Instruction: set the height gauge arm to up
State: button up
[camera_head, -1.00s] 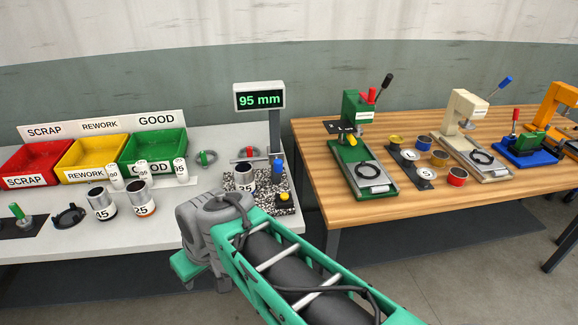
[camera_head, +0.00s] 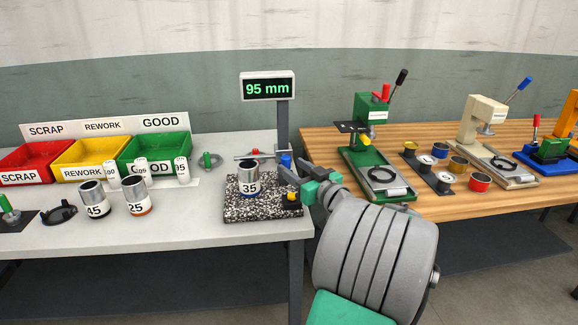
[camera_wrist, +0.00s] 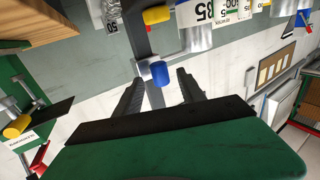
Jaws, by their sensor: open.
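The height gauge stands on a speckled base (camera_head: 240,207) with a grey column, and its display (camera_head: 267,87) reads 95 mm. Its thin horizontal arm (camera_head: 243,156) lies low, close above a can marked 35 (camera_head: 249,178); I cannot tell whether they touch. A blue knob (camera_head: 286,161) is on the column side, and a yellow knob (camera_head: 292,196) sits low on the base. My gripper (camera_head: 292,171) is open at the right of the column. In the wrist view the blue knob (camera_wrist: 160,72) shows between the fingertips (camera_wrist: 157,82), with no clear grip on it.
Cans marked 45 (camera_head: 94,199) and 25 (camera_head: 136,195) stand left of the gauge. Red (camera_head: 35,160), yellow (camera_head: 92,157) and green (camera_head: 155,152) bins are behind them. A green press (camera_head: 366,140) stands on the wooden table to the right. The grey bench front is clear.

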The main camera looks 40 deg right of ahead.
jog(key=shift+w+d, duration=0.2)
jog(key=shift+w, duration=1.05)
grip_shut()
dwell(0.4)
